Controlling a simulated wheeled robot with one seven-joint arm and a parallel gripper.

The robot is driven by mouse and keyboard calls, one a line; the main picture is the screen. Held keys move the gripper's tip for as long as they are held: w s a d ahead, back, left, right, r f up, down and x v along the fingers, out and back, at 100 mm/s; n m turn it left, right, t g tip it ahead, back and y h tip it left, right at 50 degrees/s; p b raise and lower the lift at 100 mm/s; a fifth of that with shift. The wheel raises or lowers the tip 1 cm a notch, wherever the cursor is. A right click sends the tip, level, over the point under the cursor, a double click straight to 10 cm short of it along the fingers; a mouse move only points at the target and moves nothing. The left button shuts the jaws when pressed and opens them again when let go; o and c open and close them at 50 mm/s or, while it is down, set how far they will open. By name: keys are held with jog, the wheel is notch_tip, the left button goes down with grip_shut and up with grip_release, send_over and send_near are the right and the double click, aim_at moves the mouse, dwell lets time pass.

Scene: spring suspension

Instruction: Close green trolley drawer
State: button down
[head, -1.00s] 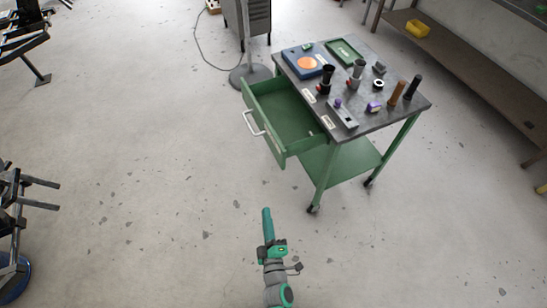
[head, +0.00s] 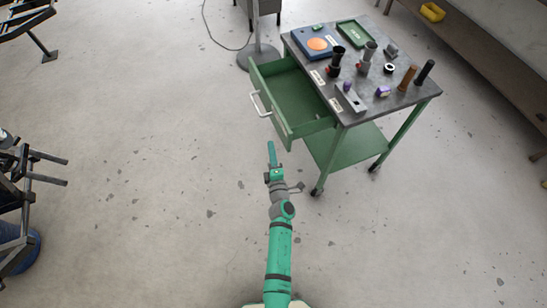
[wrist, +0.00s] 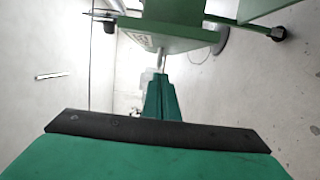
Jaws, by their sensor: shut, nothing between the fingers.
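The green trolley (head: 345,147) stands in the upper right of the head view. Its green drawer (head: 293,97) is pulled out to the left, with a pale handle (head: 260,103) on its front. The drawer looks empty. My gripper (head: 271,146) is shut and empty, just below the drawer's near corner in the head view. In the wrist view, the shut fingers (wrist: 161,83) point toward a green panel (wrist: 165,38) of the trolley. I cannot tell whether they touch it.
The trolley's grey top holds a blue box (head: 315,43), a green tray (head: 353,34) and several tools. A stand with a round base (head: 257,59) is behind the drawer. Black metal frames (head: 40,170) stand at the left. The floor left of the drawer is clear.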

jog(key=w+d, duration=0.3)
jog(key=w, duration=0.1)
jog(key=shift+w+d, duration=0.2)
jog(key=shift+d, duration=0.15)
